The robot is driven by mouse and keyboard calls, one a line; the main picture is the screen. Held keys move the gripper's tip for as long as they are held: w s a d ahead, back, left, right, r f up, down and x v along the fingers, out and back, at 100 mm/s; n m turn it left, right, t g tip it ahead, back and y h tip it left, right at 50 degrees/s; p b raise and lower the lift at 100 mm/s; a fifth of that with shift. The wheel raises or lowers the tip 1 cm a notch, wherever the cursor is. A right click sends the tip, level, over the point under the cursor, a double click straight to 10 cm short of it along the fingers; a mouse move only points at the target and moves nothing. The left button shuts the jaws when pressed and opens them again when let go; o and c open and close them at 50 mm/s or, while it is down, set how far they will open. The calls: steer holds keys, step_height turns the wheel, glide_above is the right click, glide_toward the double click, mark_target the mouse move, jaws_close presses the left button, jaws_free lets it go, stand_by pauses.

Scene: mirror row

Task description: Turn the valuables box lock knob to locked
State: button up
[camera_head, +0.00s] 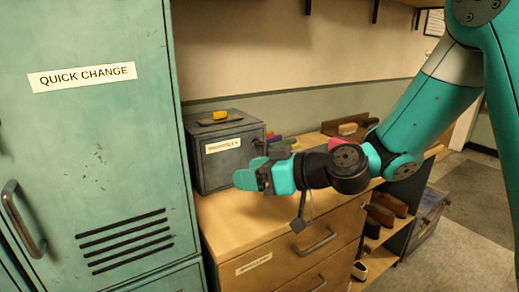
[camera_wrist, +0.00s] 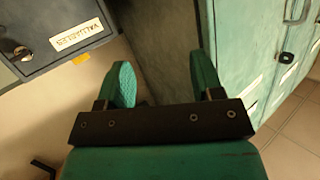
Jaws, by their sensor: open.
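The valuables box (camera_head: 225,170) is a dark grey metal box with a white label, standing on the wooden counter against the teal locker. In the wrist view the box (camera_wrist: 45,22) is at the upper left, with its label and a round metallic lock knob (camera_wrist: 22,52) near the left edge. The knob's setting is too small to read. In the head view the knob is hard to make out, close to my gripper. My gripper (camera_head: 256,172) is open and empty in front of the box's right side, apart from the knob. Its two teal fingers (camera_wrist: 160,82) show in the wrist view.
The teal locker (camera_head: 95,140) with a quick change sign stands at left. A yellow item (camera_head: 219,116) lies on top of the box. Small coloured objects (camera_head: 285,140) and a brown tray (camera_head: 352,127) are behind my arm. The counter (camera_head: 240,222) in front is mostly clear.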

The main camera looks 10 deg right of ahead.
steer(key=w+d+f+m+t+h, duration=0.3)
steer(key=w+d+t, duration=0.3)
steer(key=w+d, duration=0.15)
steer(key=m+t+h, duration=0.2)
steer(key=m+h, duration=0.1)
steer(key=h, duration=0.1)
glide_toward(260, 143)
steer(key=p+x, duration=1)
steer(key=p, duration=1)
steer(key=shift+w+f, duration=0.15)
steer(key=shift+f, duration=0.05)
steer(key=c, duration=0.9)
